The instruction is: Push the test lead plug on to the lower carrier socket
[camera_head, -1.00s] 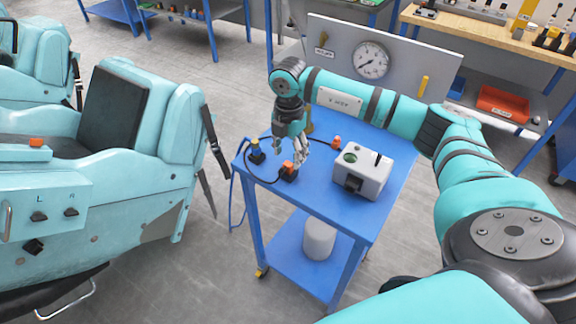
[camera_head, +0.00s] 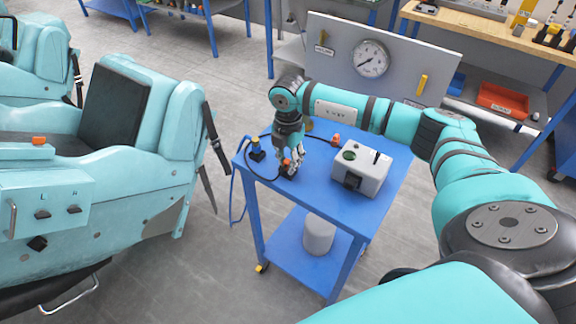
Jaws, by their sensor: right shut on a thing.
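My right gripper (camera_head: 291,160) reaches down over the blue cart and is shut on a small black plug with an orange part (camera_head: 286,167), which it partly hides. Whether the plug touches the cart top is too small to tell. A black lead runs from near it toward a black and yellow piece (camera_head: 257,154) at the cart's left edge. The teal coaster carrier stands at left. Its side panel has black fittings marked L (camera_head: 43,214) and R (camera_head: 74,209), and a lower black fitting (camera_head: 37,243); which one is the carrier socket is unclear. My left gripper is not in view.
The blue cart (camera_head: 318,205) also holds a grey tester box (camera_head: 372,174) and an orange-red piece (camera_head: 336,138). A white cylinder (camera_head: 319,236) stands on its lower shelf. A gauge panel (camera_head: 417,62) stands behind. Floor is clear between carrier and cart.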

